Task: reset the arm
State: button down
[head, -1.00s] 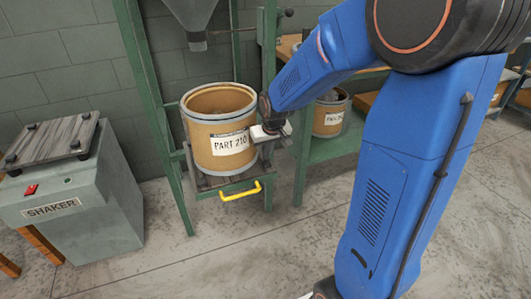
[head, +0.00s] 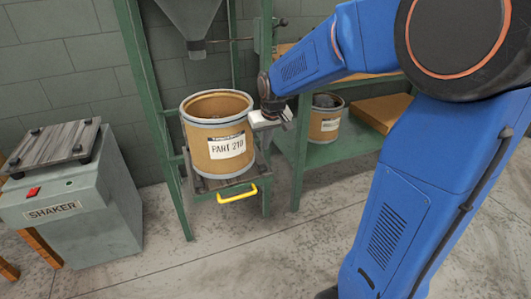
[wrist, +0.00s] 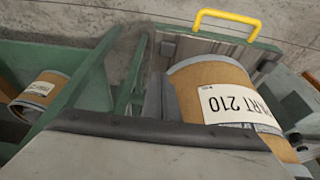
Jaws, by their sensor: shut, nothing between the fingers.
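My blue arm reaches in from the right of the head view. My gripper (head: 266,120) is shut and empty, beside the upper right rim of the PART 210 drum (head: 217,137). In the picture it slightly overlaps the drum's right edge; I cannot tell whether they touch. The brown drum stands upright and open-topped on a tray with a yellow handle (head: 237,194).
The green stand's posts (head: 268,60) rise close behind my gripper, with a grey hopper (head: 190,20) above the drum. A second drum (head: 325,120) and a cardboard box (head: 383,110) sit on a green shelf at right. A grey shaker (head: 75,210) stands left. The front floor is open.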

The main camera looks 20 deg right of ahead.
jog(key=s+r, duration=0.2)
jog(key=s, duration=1.4)
jog(key=s+r+t, duration=0.1)
jog(key=s+r, duration=0.1)
jog(key=s, duration=1.4)
jog(key=shift+s, duration=0.15)
